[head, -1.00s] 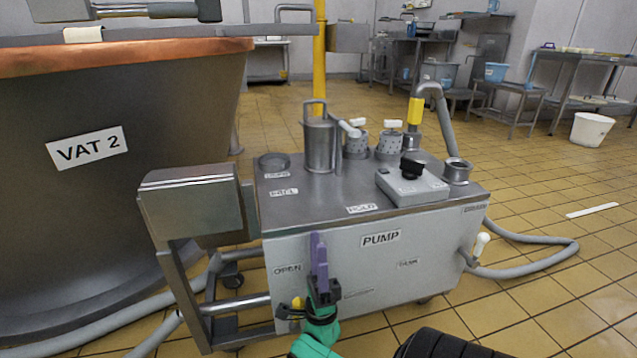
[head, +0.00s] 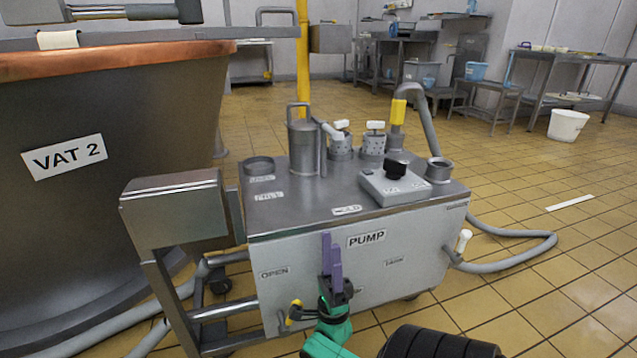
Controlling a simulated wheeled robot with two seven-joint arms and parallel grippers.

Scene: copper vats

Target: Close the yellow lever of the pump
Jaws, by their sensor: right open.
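The pump (head: 413,246) is a grey metal cart-like box with a "PUMP" label on its front. Its small yellow lever (head: 294,314) sits low on the front at the left, below the "OPEN" label (head: 275,272), and is partly dark. My right gripper (head: 332,243) has purple fingers pointing up and a small gap between them. It is open and empty, in front of the panel, to the right of the lever and apart from it in the picture. I cannot tell whether it touches the panel. My left gripper is out of view.
The copper-rimmed VAT 2 (head: 110,215) stands close on the left. A metal box on a frame (head: 172,218) juts out at the pump's left side. A grey hose (head: 520,254) lies on the tiled floor at the right. The floor beyond the pump is mostly clear.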

